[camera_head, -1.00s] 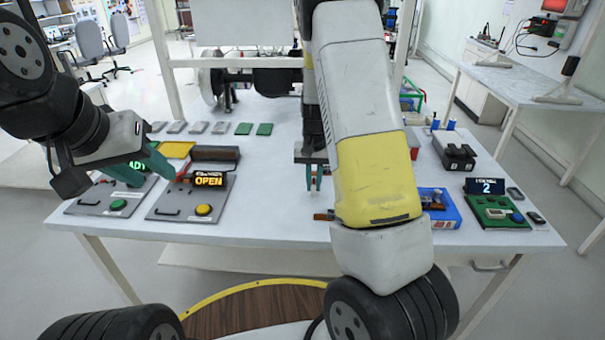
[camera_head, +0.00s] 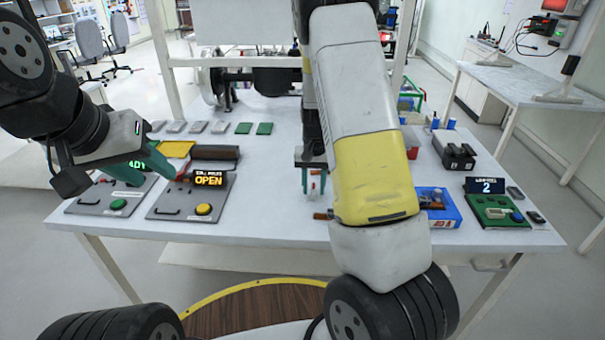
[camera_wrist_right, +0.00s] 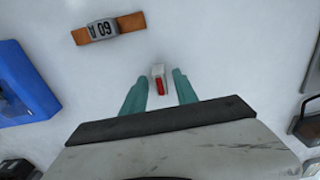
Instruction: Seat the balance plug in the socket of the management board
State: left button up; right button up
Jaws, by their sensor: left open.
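A small white and red piece, which looks like the balance plug (camera_wrist_right: 158,80), lies on the white table. It also shows small in the head view (camera_head: 314,190). My right gripper (camera_wrist_right: 159,92) is open, with its teal fingers on either side of the plug and a gap to each; contact is not visible. In the head view my right gripper (camera_head: 313,180) is partly behind my forearm. My left gripper (camera_head: 150,168) hangs over the left panels, open and empty. I cannot clearly identify the management board or its socket; a green board (camera_head: 485,213) stands at the right.
An orange fuse marked 60 A (camera_wrist_right: 108,28) lies close to the plug. A blue tray (camera_head: 447,215) with small parts is to the right. A panel with an OPEN display (camera_head: 208,180) and a yellow button is at the left. The middle of the table is mostly clear.

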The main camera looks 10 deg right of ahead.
notch_tip(320, 180, up, 12)
jog(key=f, duration=0.1)
jog(key=s+a+r+n+t+y, duration=0.1)
jog(key=s+a+r+t, duration=0.1)
jog(key=s+r, duration=0.5)
jog(key=s+a+r+n+t+y, duration=0.1)
jog(key=s+a+r+t, duration=0.1)
jog(key=s+r, duration=0.6)
jog(key=shift+s+r+n+y, duration=0.25)
jog(key=shift+s+n+y, duration=0.05)
jog(key=shift+s, duration=0.45)
jog(key=shift+o, duration=0.6)
jog(key=s+a+r+n+t, duration=0.1)
jog(key=s+t, duration=0.1)
jog(key=s, duration=0.5)
jog(key=shift+s, duration=0.15)
jog(key=m+g+h, duration=0.3)
jog(key=m+g, duration=0.1)
jog(key=g, duration=0.2)
send_over(313, 184)
notch_tip(313, 184, down, 20)
jog(key=shift+r, duration=0.15)
jog(key=f, duration=0.8)
jog(key=shift+s, duration=0.2)
jog(key=shift+r, duration=0.1)
